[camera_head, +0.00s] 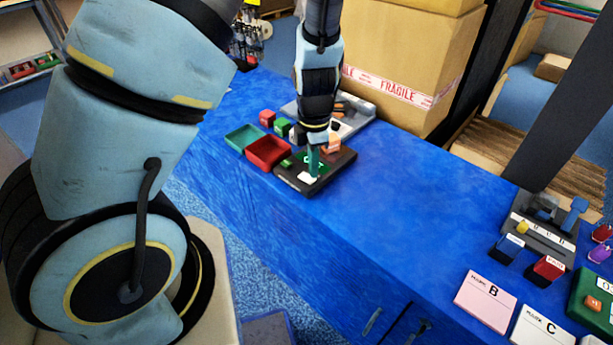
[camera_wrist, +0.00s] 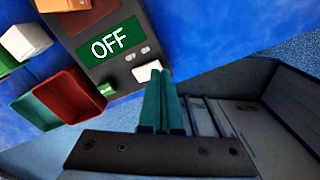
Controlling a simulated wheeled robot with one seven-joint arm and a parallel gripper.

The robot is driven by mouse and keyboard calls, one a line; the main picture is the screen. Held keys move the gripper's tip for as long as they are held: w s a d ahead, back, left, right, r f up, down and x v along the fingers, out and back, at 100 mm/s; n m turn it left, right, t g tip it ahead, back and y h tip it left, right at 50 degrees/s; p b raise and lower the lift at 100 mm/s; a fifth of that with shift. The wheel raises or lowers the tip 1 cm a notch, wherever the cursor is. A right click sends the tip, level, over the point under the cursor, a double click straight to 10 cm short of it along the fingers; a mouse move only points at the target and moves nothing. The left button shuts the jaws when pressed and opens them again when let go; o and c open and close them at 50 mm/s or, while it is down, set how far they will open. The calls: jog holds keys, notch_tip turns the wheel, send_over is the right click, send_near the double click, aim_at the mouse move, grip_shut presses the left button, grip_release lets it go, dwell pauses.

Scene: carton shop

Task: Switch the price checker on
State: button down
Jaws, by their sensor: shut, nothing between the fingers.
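The price checker (camera_head: 342,162) is a dark flat box on the blue table. In the wrist view its green display (camera_wrist: 113,44) reads OFF. A white rocker switch (camera_wrist: 146,71) sits below the display, near the box's edge, with small markings above it. A small green part (camera_wrist: 106,89) is beside it. My gripper (camera_head: 313,155) points down over the price checker, its teal fingers together and empty. In the wrist view the fingertips (camera_wrist: 162,74) are right beside the white switch and overlap its edge; I cannot tell whether they touch it.
A red tray (camera_head: 266,153) and a green tray (camera_head: 243,138) stand left of the price checker. A large FRAGILE carton (camera_head: 405,60) stands behind. Cards and a grey switch panel (camera_head: 541,234) are at the right. The middle of the table is clear.

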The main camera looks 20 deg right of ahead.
aim_at(313, 180)
jog(key=shift+f+b, duration=0.7)
jog(key=shift+f, duration=0.4)
dwell(0.4)
jog(key=shift+r, duration=0.1)
notch_tip(313, 180, up, 7)
jog(key=p, duration=0.7)
jog(key=shift+p, duration=0.35)
jog(key=a+r+m, duration=0.9)
jog(key=a, duration=0.3)
jog(key=w+a+r+m+t, duration=0.1)
jog(key=a+r+m, duration=0.8)
jog(key=a, duration=0.4)
jog(key=shift+a+m+t, duration=0.2)
jog(key=shift+m+t, duration=0.1)
jog(key=shift+m, duration=0.2)
